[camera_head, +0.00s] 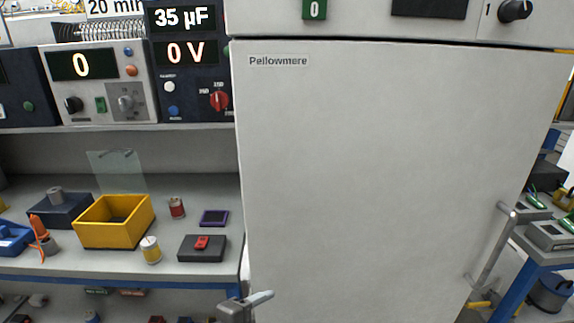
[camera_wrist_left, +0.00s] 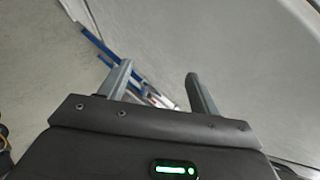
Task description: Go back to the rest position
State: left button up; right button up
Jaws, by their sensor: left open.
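My left gripper (camera_head: 250,302) shows at the bottom edge of the head view, in front of the lower left part of a large white cabinet door. In the left wrist view the left gripper (camera_wrist_left: 160,85) has its two fingers apart with nothing held between them. My right gripper is in neither view.
The tall white cabinet (camera_head: 380,160) marked Pellowmere fills the right of the head view, with a bar handle (camera_head: 492,245) at its right. To the left is a workbench (camera_head: 100,262) with a yellow bin (camera_head: 113,240), small cylinders and a black box (camera_head: 203,254). Instruments stand on the shelf above.

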pick_arm(q)
jog(key=s+a+f+n+g+y, duration=0.6)
jog(key=s+a+f+n+y, duration=0.3)
jog(key=s+a+f+n, duration=1.05)
jog(key=s+f+g+p, duration=0.1)
jog(key=s+f, duration=0.1)
jog(key=f, duration=1)
jog(key=s+f+g+p, duration=0.1)
jog(key=s+f, duration=0.1)
jog(key=f, duration=1)
jog(key=s+a+f+p, duration=0.1)
jog(key=s+a+f, duration=0.1)
jog(key=s+f, duration=0.4)
jog(key=s+a+f, duration=0.2)
jog(key=s+f, duration=0.4)
jog(key=s, duration=0.2)
jog(key=shift+s+a+f+g+p, duration=0.25)
jog(key=shift+s+g+p, duration=0.05)
jog(key=shift+p, duration=0.05)
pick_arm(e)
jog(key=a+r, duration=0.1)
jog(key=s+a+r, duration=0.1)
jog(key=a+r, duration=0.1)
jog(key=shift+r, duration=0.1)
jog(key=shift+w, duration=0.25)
